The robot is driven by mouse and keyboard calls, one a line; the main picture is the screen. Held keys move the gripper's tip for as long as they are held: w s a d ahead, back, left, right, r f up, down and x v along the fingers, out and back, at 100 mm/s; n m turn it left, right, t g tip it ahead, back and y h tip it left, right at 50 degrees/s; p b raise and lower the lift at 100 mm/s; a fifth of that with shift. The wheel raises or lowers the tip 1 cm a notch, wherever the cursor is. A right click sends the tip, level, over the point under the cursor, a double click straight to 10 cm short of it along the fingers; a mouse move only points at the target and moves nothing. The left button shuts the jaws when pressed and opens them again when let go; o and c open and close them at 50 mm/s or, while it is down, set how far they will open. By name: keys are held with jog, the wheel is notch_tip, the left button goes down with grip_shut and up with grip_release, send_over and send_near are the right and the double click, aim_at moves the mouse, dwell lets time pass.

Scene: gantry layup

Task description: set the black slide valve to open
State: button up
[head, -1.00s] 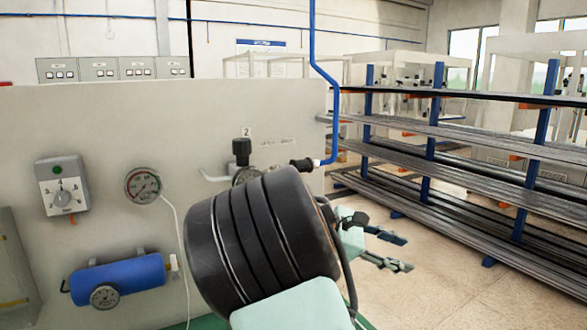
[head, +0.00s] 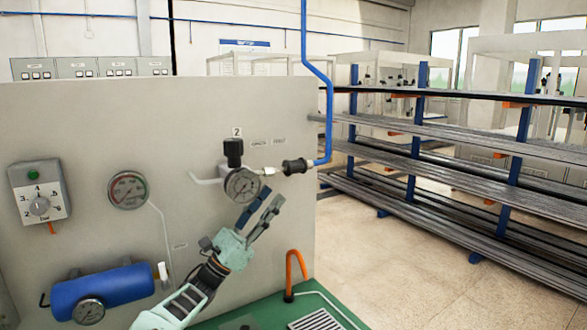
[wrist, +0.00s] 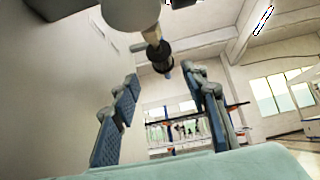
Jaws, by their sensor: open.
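The black slide valve (head: 296,166) is a short dark sleeve on the air line at the panel's right edge, between a pale fitting and the blue hose. In the wrist view a dark sleeve (wrist: 158,56), apparently this valve, shows ahead, just above and between the fingertips. Its exact slide position cannot be made out. My gripper (head: 267,210) is below and left of the valve, in front of the panel, with its fingers pointing up and right. In the wrist view my gripper (wrist: 162,78) has its blue-padded fingers apart, with nothing held between them.
A pressure gauge (head: 242,185) and a black-knobbed regulator (head: 233,150) sit close to my fingertips. A second gauge (head: 128,190), a dial box (head: 39,194) and a blue cylinder (head: 103,290) are farther left. An orange hooked tube (head: 290,268) rises from the green bench. Racks (head: 450,150) stand right.

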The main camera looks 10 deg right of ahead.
aim_at(295, 168)
jog(key=p+x, duration=0.1)
jog(key=x, duration=0.9)
jog(key=shift+d+r+p, duration=0.15)
jog(key=shift+d+p, duration=0.1)
jog(key=shift+p, duration=0.05)
jog(key=shift+c, duration=0.3)
grip_shut()
